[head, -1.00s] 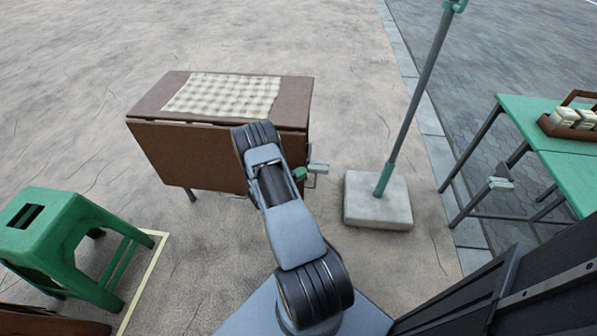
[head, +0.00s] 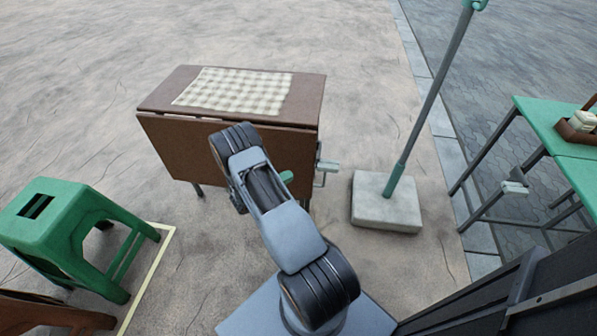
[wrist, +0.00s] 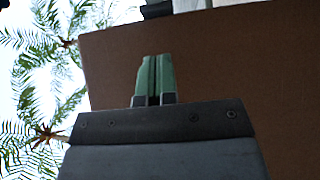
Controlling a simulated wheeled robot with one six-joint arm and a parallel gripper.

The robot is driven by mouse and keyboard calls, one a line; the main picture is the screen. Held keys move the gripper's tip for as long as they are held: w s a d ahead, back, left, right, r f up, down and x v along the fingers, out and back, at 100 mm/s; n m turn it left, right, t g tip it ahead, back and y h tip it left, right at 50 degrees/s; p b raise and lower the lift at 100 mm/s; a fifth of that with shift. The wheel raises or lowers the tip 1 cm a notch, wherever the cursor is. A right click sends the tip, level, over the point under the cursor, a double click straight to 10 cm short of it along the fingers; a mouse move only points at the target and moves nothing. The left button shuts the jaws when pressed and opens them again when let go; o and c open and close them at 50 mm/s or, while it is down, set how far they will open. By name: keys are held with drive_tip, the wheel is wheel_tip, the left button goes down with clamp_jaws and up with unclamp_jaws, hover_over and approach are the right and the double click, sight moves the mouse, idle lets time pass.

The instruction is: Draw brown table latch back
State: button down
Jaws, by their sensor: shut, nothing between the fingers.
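The brown table (head: 230,150) stands ahead with its front leaf hanging down; that leaf fills much of the wrist view (wrist: 240,90). A small grey latch-like fitting (head: 327,166) sticks out at the table's right end; its exact position is too small to tell. My gripper's green fingers (wrist: 155,80) are shut together with nothing between them, in front of the brown leaf. In the head view a green fingertip (head: 287,176) shows beside my arm, left of the fitting and apart from it in the picture. The rest of my gripper is hidden behind my arm.
A checked cloth (head: 235,90) lies on the tabletop. A pole in a concrete block (head: 386,205) stands right of the table, with a narrow gap between. A green stool (head: 75,225) is at left, a green table (head: 545,125) at far right. Paving behind is clear.

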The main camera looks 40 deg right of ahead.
drive_tip(key=a, duration=0.4)
drive_tip(key=shift+w+a, duration=0.15)
drive_tip(key=shift+w, duration=0.15)
idle(0.4)
